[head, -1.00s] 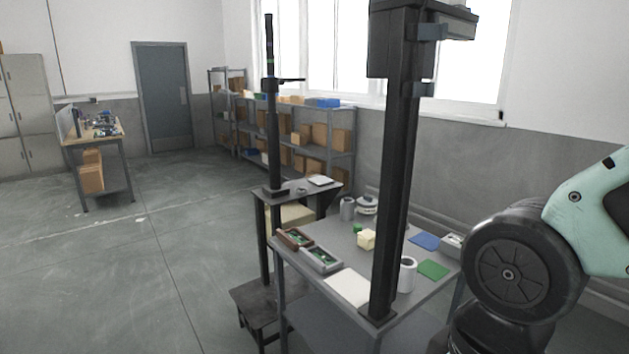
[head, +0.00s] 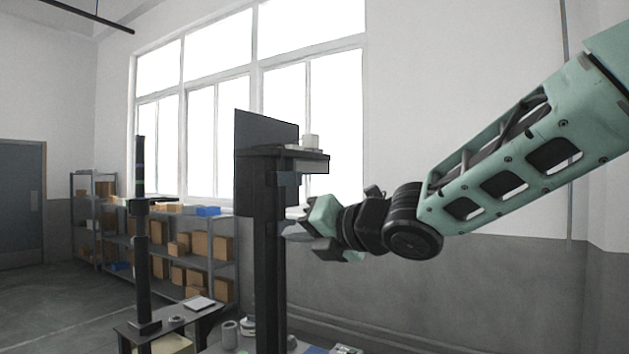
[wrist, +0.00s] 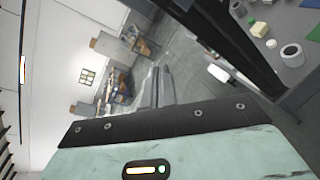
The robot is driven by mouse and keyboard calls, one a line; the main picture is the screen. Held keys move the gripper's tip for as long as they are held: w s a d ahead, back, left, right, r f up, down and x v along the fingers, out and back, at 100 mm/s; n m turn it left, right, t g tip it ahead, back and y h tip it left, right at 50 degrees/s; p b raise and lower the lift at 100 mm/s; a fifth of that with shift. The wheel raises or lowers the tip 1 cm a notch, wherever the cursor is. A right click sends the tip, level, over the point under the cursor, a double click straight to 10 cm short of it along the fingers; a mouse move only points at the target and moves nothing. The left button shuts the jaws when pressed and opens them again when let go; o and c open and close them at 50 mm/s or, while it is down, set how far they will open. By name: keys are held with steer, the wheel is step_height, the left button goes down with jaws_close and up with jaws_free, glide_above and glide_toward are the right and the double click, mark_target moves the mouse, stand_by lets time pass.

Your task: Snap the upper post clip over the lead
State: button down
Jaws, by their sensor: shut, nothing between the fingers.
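A dark upright post (head: 262,250) stands in the middle of the head view. A grey clip-like bracket (head: 288,179) sticks out of its right side just under the top shelf; I take it for the upper post clip, but its snap state is too small to tell. A lower clip seems to be near my fingertips, partly hidden. I cannot make out the lead. My gripper (head: 296,232) reaches in from the right, shut and empty, its tips close to the post's right side below the bracket. Contact cannot be told.
The post carries a shelf (head: 310,154) with a white cup (head: 309,141) and a dark panel (head: 265,128). A thinner post (head: 142,270) stands left. Below is a workbench, with a white roll (wrist: 292,54) in the wrist view. Shelves (head: 225,270) line the wall.

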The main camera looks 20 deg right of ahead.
step_height(320, 180, up, 8)
steer(key=d+n+y+p, duration=0.1)
steer(key=d+n+y, duration=0.2)
steer(key=n, duration=0.6)
steer(key=shift+n+t+y, duration=0.3)
steer(key=shift+n+y, duration=0.1)
steer(key=shift+n, duration=0.4)
steer(key=shift+w+d+r+x, duration=0.1)
steer(key=shift+d+r+x, duration=0.1)
steer(key=shift+x, duration=1.3)
steer(key=shift+w+d+r+x, duration=0.1)
steer(key=shift+r+x, duration=0.05)
steer(key=shift+x, duration=1.35)
steer(key=shift+w+d+r+x, duration=0.15)
steer(key=shift+r+x, duration=0.05)
steer(key=shift+x, duration=1.35)
steer(key=shift+s, duration=0.1)
steer(key=shift+b+v, duration=1)
steer(key=shift+v, duration=1.25)
steer(key=shift+d, duration=0.15)
steer(key=shift+w+d, duration=0.85)
steer(key=shift+d, duration=0.25)
steer(key=shift+w+d, duration=0.85)
steer(key=shift+d, duration=0.2)
steer(key=shift+w+d, duration=0.85)
steer(key=shift+d, duration=0.25)
